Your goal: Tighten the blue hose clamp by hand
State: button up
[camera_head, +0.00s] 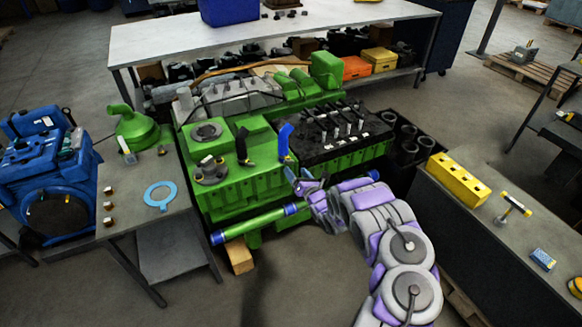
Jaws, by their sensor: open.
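A green tube (255,223) runs low along the front of the green engine (240,185). It has a blue band (217,237) at its left end and another blue band (290,209) near my gripper. A further blue end (373,174) shows to the right, beyond my arm. Which band is the hose clamp is too small to tell. My purple and grey gripper (297,178) is open, just below this hose and above the nearer band. I see nothing between its fingers; contact cannot be told.
A left table holds a light blue ring (159,195) and small parts. A blue engine (50,170) stands beyond it. A right bench carries a yellow block (459,178). A long white-topped workbench (270,32) stands behind. A wooden block (239,257) sits below the tube. Front floor is clear.

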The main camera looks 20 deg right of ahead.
aim_at(289, 162)
jog(key=shift+w+a+b, duration=0.1)
jog(key=shift+w+b, duration=0.35)
jog(key=shift+w, duration=2.15)
jog(key=c, duration=1.1)
